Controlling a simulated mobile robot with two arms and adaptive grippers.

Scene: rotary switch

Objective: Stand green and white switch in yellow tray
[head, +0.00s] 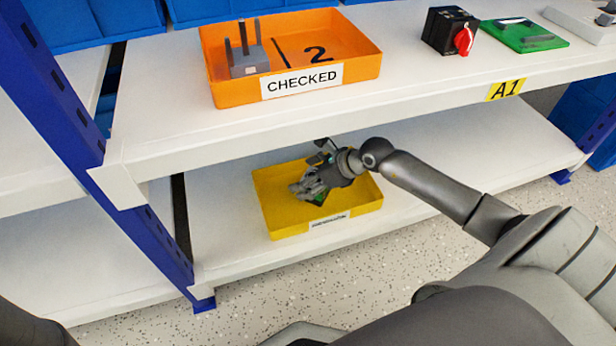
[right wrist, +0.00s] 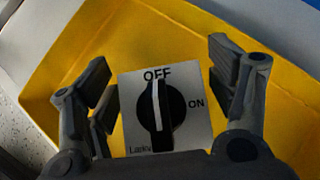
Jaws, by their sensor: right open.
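The yellow tray (head: 283,226) sits on the lower shelf, with a white label on its front wall. My right gripper (head: 301,188) reaches down into it. In the right wrist view, the switch (right wrist: 137,92) has a pale face plate marked OFF and ON, with a black knob and a white pointer toward OFF. A green part of the switch (head: 319,198) shows beneath the gripper in the head view. My right gripper (right wrist: 160,78) is open, its fingers on either side of the switch with gaps visible. The gripper hides most of the switch's body. My left gripper is out of view.
The upper shelf (head: 150,150) overhangs the tray from behind and above. It holds an orange tray (head: 365,68) labelled CHECKED, a black switch with a red knob (head: 450,31) and a green board (head: 522,36). The lower shelf is clear right of the yellow tray.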

